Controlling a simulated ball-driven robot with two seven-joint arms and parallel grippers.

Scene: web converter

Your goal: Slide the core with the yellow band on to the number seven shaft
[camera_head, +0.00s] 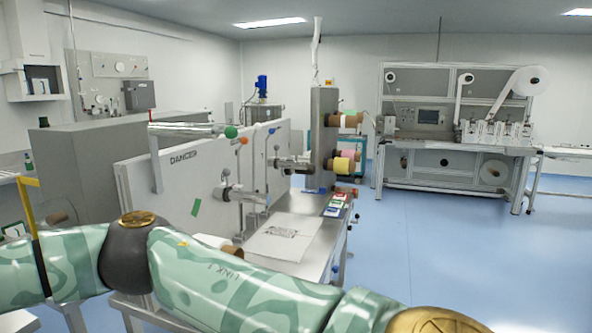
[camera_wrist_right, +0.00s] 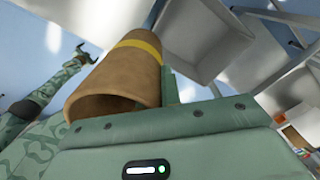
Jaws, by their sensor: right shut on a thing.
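The brown cardboard core (camera_wrist_right: 112,82) with a yellow band (camera_wrist_right: 138,46) near its far end is in the right wrist view. My right gripper (camera_wrist_right: 165,108) is shut on it, and the core's open near end faces the camera. In the head view neither the core nor my right gripper shows. Several shafts stick out of the machine, among them a chrome one with a green end (camera_head: 190,130) and a lower grey one (camera_head: 238,194). I cannot read a number seven on any. A dark claw-like end, seemingly my left gripper (camera_wrist_right: 86,55), shows small in the wrist view.
A grey upright panel (camera_head: 322,130) carries coloured rolls (camera_head: 344,163). A steel table (camera_head: 283,237) with a printed sheet stands before the white DANGER board (camera_head: 150,190). My green arm crosses the foreground. Blue floor (camera_head: 450,240) is open to the right, before another machine (camera_head: 450,130).

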